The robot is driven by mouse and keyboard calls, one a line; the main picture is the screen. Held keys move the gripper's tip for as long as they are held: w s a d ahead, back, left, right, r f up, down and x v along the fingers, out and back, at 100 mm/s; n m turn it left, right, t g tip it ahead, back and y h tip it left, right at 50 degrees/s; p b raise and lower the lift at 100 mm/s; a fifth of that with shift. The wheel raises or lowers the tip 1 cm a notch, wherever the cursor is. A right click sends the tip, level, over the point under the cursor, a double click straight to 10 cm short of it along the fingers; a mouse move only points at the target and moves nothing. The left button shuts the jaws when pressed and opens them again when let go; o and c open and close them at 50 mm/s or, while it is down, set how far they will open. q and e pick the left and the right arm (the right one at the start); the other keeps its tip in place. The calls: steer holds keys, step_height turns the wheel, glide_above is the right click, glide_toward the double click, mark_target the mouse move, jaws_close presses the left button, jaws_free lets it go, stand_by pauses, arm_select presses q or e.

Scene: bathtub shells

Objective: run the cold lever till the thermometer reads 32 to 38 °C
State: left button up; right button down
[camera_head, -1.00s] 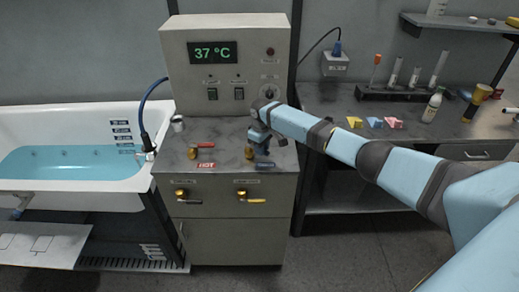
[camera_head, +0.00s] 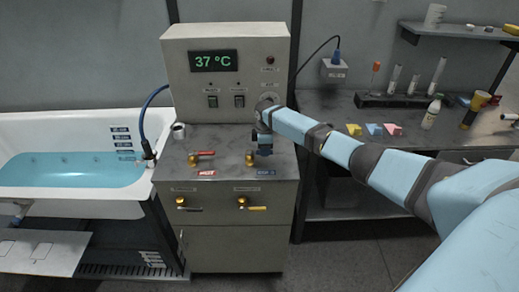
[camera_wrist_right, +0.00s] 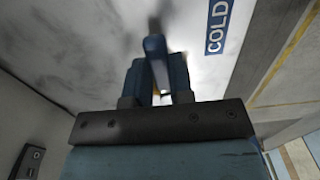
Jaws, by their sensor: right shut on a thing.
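The green display of the thermometer (camera_head: 213,62) reads 37 °C on the upright panel of the grey cabinet. My right gripper (camera_head: 264,148) is over the right side of the cabinet's top, above the blue COLD label (camera_head: 265,172). In the right wrist view, my gripper's fingers (camera_wrist_right: 158,80) are shut on the blue cold lever (camera_wrist_right: 154,46), beside the COLD label (camera_wrist_right: 218,22). In the head view the gripper hides most of this lever. The red hot lever (camera_head: 203,153) stands to the left, above its red HOT label (camera_head: 206,173). My left gripper is out of view.
A bathtub (camera_head: 70,170) with blue water stands at the left, with a blue hose beside it. A metal cup (camera_head: 179,131) sits on the cabinet top. Two brass valves (camera_head: 242,202) are on the cabinet front. A bench (camera_head: 400,133) with tubes and coloured wedges stands at the right.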

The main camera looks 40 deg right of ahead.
steer(key=shift+w, duration=0.1)
stand_by(0.3)
steer(key=c, duration=1)
jaws_free()
steer(key=shift+r, duration=0.15)
step_height(320, 180, up, 14)
steer(key=b, duration=0.1)
steer(key=shift+f, duration=0.2)
steer(key=shift+a+f, duration=0.1)
